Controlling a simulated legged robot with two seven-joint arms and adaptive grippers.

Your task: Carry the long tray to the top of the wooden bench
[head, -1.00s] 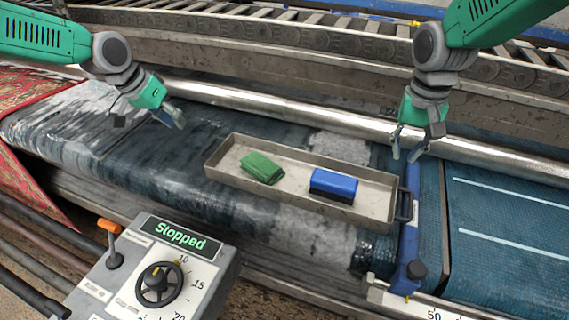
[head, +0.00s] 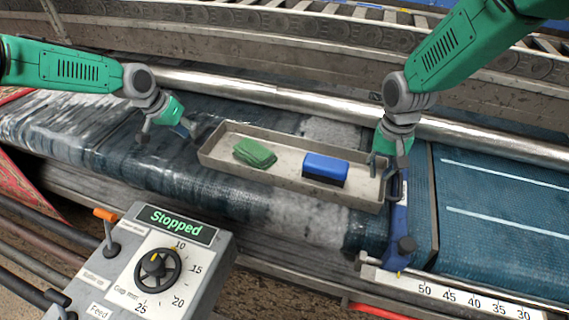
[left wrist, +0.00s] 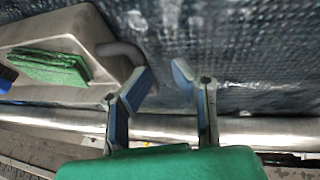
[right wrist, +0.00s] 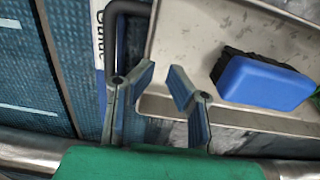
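The long grey tray (head: 285,182) lies on the wet blue belt, holding a green cloth (head: 254,153) and a blue block with a dark underside (head: 325,168). My left gripper (head: 167,134) is open and empty just left of the tray's left end; the left wrist view shows that end's handle (left wrist: 122,53) near one finger. My right gripper (head: 384,170) is open at the tray's right end. In the right wrist view its fingertips are near the end wall, beside the dark handle (right wrist: 117,45); contact cannot be told. I see no wooden bench.
A control box (head: 160,265) reading "Stopped" stands in front of the belt. A blue upright bar (head: 398,230) is close to the tray's right end, with a numbered scale (head: 470,300) below. A metal roller (head: 270,97) runs behind the tray. A red rug edge shows at left.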

